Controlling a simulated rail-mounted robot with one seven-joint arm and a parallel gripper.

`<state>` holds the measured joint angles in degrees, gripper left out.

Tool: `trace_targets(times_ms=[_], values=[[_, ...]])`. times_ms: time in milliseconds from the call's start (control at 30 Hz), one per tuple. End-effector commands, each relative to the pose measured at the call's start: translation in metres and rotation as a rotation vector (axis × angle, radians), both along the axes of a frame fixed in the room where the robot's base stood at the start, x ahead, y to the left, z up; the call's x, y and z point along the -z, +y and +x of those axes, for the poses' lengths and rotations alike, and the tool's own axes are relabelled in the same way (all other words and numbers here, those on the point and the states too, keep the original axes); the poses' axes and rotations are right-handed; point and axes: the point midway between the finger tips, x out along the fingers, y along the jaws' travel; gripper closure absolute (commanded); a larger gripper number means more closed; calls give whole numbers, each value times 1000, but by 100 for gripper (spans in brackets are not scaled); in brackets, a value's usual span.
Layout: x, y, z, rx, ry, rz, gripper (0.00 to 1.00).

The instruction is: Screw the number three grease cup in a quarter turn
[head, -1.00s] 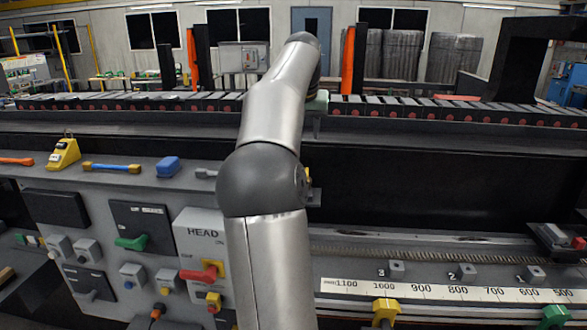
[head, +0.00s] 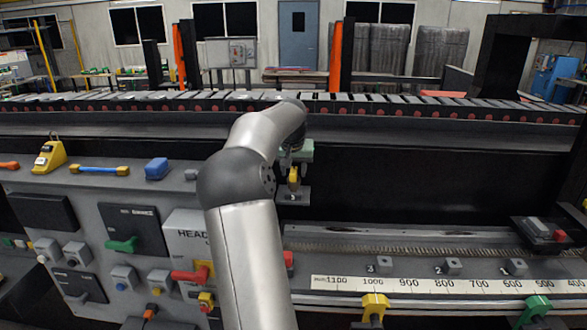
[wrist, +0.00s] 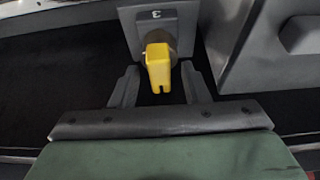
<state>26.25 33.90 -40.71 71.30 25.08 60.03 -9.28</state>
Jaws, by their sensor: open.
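The number three grease cup has a yellow cap (wrist: 158,67) and sits on a grey bracket (wrist: 158,17) marked 3 in the wrist view. In the head view the yellow cap (head: 293,177) shows just below my gripper, above the bracket (head: 293,197) with its 3. My gripper (wrist: 160,84) is open, with one finger on each side of the cap's near end. Gaps show between both fingers and the cap, and it holds nothing. In the head view my arm hides part of the gripper (head: 296,153).
A grey block (wrist: 285,75) stands close on the right in the wrist view. In the head view, small blocks marked 3 (head: 384,265), 2 and 1 stand behind a ruler strip (head: 440,287). A control panel (head: 90,225) with coloured handles lies left. The dark recess right of the bracket is clear.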

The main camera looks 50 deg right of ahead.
Motion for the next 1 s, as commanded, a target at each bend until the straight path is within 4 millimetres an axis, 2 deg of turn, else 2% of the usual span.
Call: trace_targets(times_ms=[167,300,333,667,1000], values=[[0,0,0,0,0,0,58],[0,0,0,0,0,0,97],[0,0,0,0,-1,-1,100],[-1,0,1,29,-1,0,100],[-1,1,3,232,-1,-3,100]])
